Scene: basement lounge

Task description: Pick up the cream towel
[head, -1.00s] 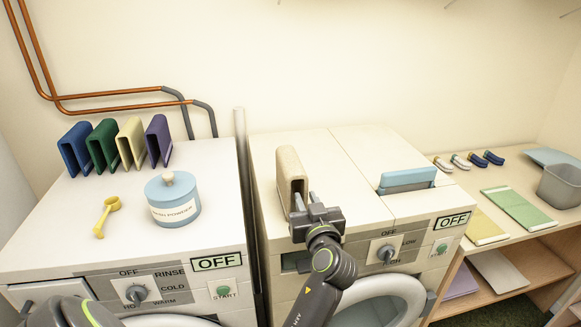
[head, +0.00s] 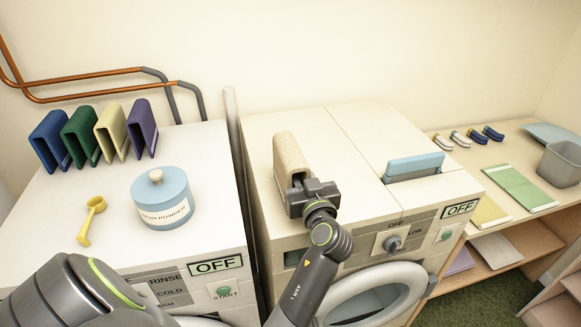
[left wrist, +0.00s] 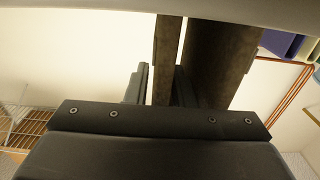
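The cream towel (head: 289,155) is a beige folded towel standing on its edge on top of the right-hand machine (head: 262,122). My left gripper (head: 307,188) is at its near end. In the left wrist view, one layer of the towel (left wrist: 167,60) stands between the two fingers of my left gripper (left wrist: 160,88), and the other layer (left wrist: 222,65) is outside them. A narrow bright gap shows between one finger and the layer, so the gripper looks open. The fingertips are hidden in the head view. My right gripper is not in view.
On the left machine stand blue, green, pale yellow (head: 111,130) and purple folded towels, a washing powder jar (head: 163,200) and a yellow scoop (head: 93,220). A blue item (head: 413,166) sits in the right-hand machine's top. A shelf unit (head: 470,165) with cloths and a grey bin (head: 560,163) is at right.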

